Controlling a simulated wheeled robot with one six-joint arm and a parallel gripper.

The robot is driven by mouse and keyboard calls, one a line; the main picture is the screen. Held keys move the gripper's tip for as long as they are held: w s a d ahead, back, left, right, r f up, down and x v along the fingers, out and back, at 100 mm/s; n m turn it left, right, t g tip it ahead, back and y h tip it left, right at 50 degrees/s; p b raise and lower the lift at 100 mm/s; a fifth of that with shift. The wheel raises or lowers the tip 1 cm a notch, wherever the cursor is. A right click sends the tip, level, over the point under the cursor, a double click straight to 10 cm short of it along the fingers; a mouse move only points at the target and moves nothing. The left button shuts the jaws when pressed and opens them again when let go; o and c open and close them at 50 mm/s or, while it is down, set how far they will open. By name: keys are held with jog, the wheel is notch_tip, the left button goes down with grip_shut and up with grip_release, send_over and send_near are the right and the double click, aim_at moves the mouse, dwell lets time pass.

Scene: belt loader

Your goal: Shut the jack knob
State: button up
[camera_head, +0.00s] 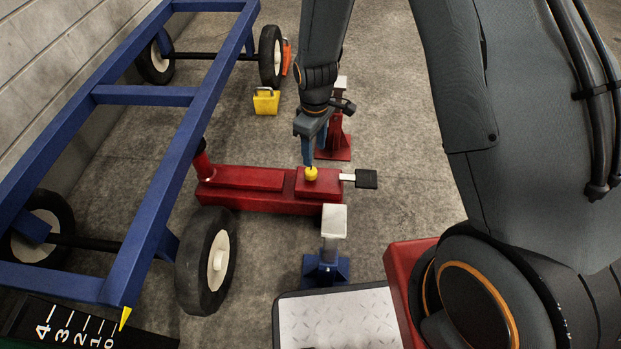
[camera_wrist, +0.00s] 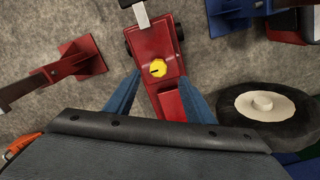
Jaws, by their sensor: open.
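The jack knob (camera_head: 311,173) is a small yellow knob on top of the red jack (camera_head: 240,180). In the wrist view the knob (camera_wrist: 157,69) shows a dark mark pointing to the left, and it sits on the jack's red top plate (camera_wrist: 154,45). My gripper (camera_head: 308,160) is over the knob end of the jack, pointing down. In the wrist view my gripper (camera_wrist: 158,90) is open, its two blue fingers apart on either side of the jack body. The knob lies between and beyond the fingertips; whether a finger touches it, I cannot tell.
A blue wheeled frame (camera_head: 145,96) stands at left, its near tyre (camera_head: 207,260) close to the jack. A red stand (camera_head: 335,140) is behind the jack and a blue stand (camera_head: 327,268) in front. A yellow block (camera_head: 266,102) lies behind. A black pedal (camera_head: 366,179) sticks out right.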

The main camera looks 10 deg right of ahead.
jog(key=b, duration=0.2)
send_over(311, 170)
jog(key=shift+n, duration=0.3)
notch_tip(311, 170, down, 4)
jog(key=shift+f, duration=0.1)
notch_tip(311, 170, down, 8)
jog(key=b, duration=0.2)
jog(key=shift+r+b, duration=0.2)
jog(key=shift+b, duration=0.2)
jog(key=c, duration=1.1)
jog(key=shift+o, duration=0.2)
jog(key=shift+s, duration=0.1)
